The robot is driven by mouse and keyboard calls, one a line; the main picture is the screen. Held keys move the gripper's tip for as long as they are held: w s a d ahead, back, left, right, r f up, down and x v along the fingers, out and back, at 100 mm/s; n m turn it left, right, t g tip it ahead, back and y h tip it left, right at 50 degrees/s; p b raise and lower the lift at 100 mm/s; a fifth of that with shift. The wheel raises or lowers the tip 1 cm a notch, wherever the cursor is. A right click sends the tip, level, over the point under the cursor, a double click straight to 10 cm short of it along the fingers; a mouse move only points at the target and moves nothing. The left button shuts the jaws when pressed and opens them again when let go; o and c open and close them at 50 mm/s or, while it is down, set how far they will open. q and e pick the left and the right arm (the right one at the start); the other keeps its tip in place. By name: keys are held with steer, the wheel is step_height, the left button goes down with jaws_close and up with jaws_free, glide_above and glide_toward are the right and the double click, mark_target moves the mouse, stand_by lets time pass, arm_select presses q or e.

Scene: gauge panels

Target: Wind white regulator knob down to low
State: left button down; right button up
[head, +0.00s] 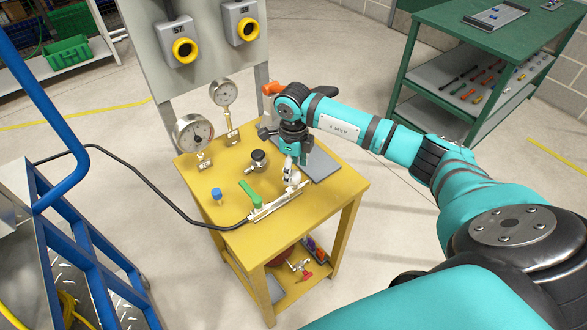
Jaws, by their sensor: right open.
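My right gripper (291,160) reaches in from the right and points down over the right part of the yellow table. It is open. A small white part, which looks like the white regulator knob (291,175), shows just under its fingers at the right end of a metal manifold (275,207). The fingers partly hide it, and I cannot tell whether they touch it. A large round gauge (194,132) and a smaller gauge (224,93) stand at the table's back left; their readings are too small to make out. My left gripper is not in view.
The yellow table (330,195) also carries a green lever (250,193), a blue knob (216,194) and a black knob (258,157). A black hose runs left from the manifold. A grey panel with yellow-ringed sockets stands behind. A green tool cart (470,45) stands back right.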

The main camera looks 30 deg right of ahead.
steer(key=shift+f, duration=0.95)
steer(key=shift+c, duration=0.3)
steer(key=c, duration=1.1)
